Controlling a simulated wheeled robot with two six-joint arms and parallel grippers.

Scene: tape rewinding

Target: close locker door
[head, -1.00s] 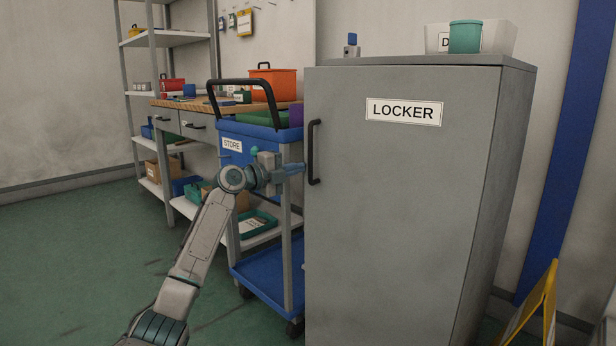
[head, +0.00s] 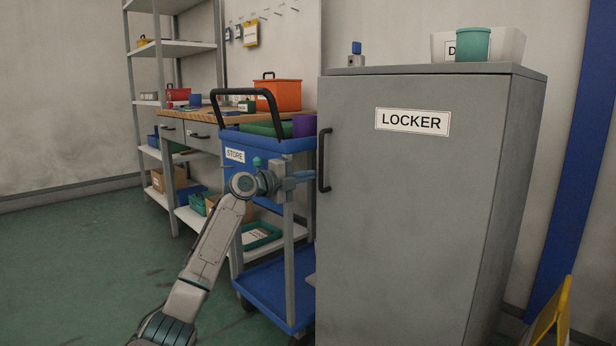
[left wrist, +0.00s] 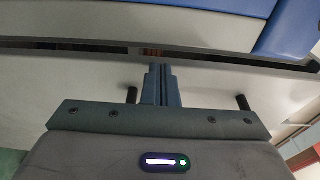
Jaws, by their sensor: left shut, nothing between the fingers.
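The grey locker (head: 507,180) stands at the right in the head view. Its door (head: 410,220) carries a LOCKER label, and I see no open gap at its front; its left edge is hard to judge. The black handle (head: 324,160) is upright near the door's left edge. My left gripper (head: 302,176) is at handle height, just left of the door edge. Its blue fingers are together and empty; they also show in the left wrist view (left wrist: 160,85), in front of a pale surface. Whether they touch the door is unclear. My right gripper is out of view.
A blue STORE cart (head: 270,285) stands close behind my left arm, beside the locker. A workbench (head: 200,115) and shelving (head: 150,45) are behind it. A yellow stand (head: 553,315) is at the lower right. Green floor is open at the left.

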